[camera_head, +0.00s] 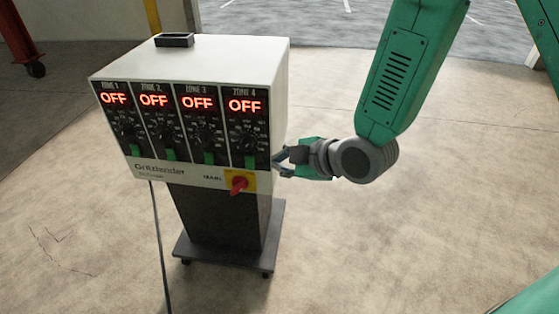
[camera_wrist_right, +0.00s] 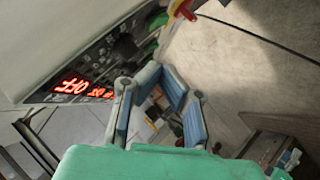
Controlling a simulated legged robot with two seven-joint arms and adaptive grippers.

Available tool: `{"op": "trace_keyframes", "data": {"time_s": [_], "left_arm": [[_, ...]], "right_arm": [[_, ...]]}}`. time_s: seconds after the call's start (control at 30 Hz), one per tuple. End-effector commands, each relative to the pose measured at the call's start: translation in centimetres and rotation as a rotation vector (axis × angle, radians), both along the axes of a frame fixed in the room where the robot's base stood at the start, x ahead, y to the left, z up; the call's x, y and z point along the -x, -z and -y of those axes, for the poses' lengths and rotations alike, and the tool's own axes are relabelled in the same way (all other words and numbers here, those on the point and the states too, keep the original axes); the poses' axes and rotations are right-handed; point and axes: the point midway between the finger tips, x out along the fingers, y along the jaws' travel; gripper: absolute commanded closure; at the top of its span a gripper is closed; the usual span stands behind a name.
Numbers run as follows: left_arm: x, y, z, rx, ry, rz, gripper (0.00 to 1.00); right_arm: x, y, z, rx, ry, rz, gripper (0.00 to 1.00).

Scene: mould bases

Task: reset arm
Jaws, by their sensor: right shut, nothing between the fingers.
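The white control box (camera_head: 205,62) stands on a dark pedestal in the head view. Several zone panels on its front each show a red OFF display, with a black dial and a green switch below. A red main switch (camera_head: 238,184) sits on a yellow plate at the lower right of the front. My right gripper (camera_head: 278,163) is shut and empty, just right of the box's lower right corner, above and right of the red switch. In the right wrist view, the gripper's fingers (camera_wrist_right: 163,78) come together, with the OFF displays at left and the red switch (camera_wrist_right: 182,9) above. My left gripper is out of view.
The pedestal's wheeled base (camera_head: 228,252) rests on a cracked concrete floor (camera_head: 400,240), clear in front and right. A dark cable (camera_head: 160,245) hangs left of the pedestal. A red wheeled frame (camera_head: 22,42) stands at far left. A yellow post (camera_head: 152,16) rises behind the box.

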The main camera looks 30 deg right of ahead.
Motion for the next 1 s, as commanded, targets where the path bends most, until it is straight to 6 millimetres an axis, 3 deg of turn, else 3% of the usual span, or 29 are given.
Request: {"op": "trace_keyframes", "data": {"time_s": [0.37, 0.47, 0.53, 0.67, 0.8, 0.9, 1.0], "left_arm": [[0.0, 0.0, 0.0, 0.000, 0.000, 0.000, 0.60], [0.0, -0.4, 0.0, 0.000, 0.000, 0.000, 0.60], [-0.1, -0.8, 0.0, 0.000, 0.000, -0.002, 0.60], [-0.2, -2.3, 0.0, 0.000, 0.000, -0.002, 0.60], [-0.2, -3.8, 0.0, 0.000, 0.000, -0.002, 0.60], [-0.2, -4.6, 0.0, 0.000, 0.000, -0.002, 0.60], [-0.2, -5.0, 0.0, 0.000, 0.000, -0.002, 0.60]], "right_arm": [[0.0, 0.1, 0.0, 0.000, 0.001, -0.003, 1.00], [0.9, 1.4, 0.2, -0.018, 0.032, -0.059, 1.00], [2.5, 3.5, 0.6, -0.052, 0.094, -0.156, 1.00], [8.2, 9.3, 2.0, -0.137, 0.315, -0.432, 1.00], [16.2, 14.3, 4.0, -0.196, 0.625, -0.712, 1.00], [21.3, 16.4, 5.1, -0.212, 0.830, -0.849, 1.00], [25.1, 17.4, 6.0, -0.211, 0.985, -0.929, 1.00]]}}
